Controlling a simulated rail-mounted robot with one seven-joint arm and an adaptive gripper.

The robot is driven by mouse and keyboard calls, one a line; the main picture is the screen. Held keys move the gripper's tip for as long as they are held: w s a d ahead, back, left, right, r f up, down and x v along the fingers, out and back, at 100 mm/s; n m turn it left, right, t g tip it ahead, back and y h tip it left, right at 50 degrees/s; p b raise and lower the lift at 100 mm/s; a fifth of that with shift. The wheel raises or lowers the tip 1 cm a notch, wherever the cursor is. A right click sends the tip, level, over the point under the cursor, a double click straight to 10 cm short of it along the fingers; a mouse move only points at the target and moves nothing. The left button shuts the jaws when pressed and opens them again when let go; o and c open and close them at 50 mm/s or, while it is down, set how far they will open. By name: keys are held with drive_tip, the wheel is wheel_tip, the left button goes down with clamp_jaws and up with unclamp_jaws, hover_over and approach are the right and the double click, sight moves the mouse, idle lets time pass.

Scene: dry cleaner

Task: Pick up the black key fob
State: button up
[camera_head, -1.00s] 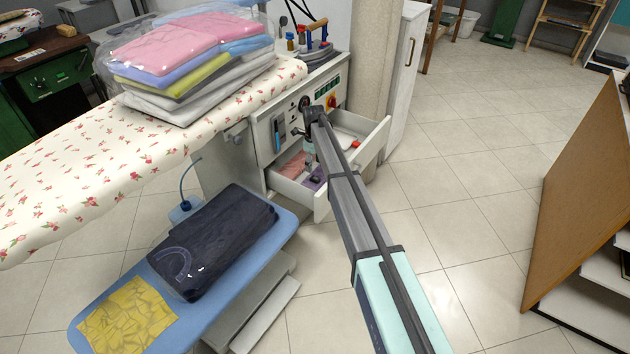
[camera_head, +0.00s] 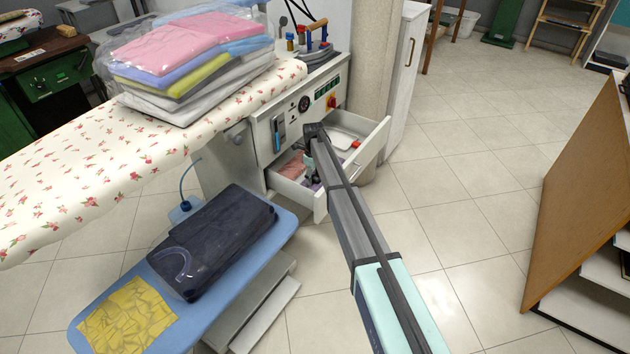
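My arm reaches from the bottom of the picture to the open drawer (camera_head: 297,196) in the white cabinet. My gripper (camera_head: 311,172) points down into this drawer and is mostly hidden behind my own arm. Its fingers are too small and covered to tell whether they are open or shut. I cannot make out the black key fob; a small dark patch beside the gripper is too unclear to name. A pink cloth (camera_head: 293,167) lies in the left part of the drawer.
The ironing board (camera_head: 75,185) with wrapped folded laundry (camera_head: 190,55) stands left of the drawer. A blue board (camera_head: 285,228) with a dark bagged garment (camera_head: 215,240) and yellow cloth (camera_head: 127,316) is below. A brown panel (camera_head: 580,190) stands at right. The floor between is clear.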

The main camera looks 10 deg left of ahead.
drive_tip(key=c, duration=1)
drive_tip(key=shift+o, duration=0.2)
drive_tip(key=shift+r, duration=0.1)
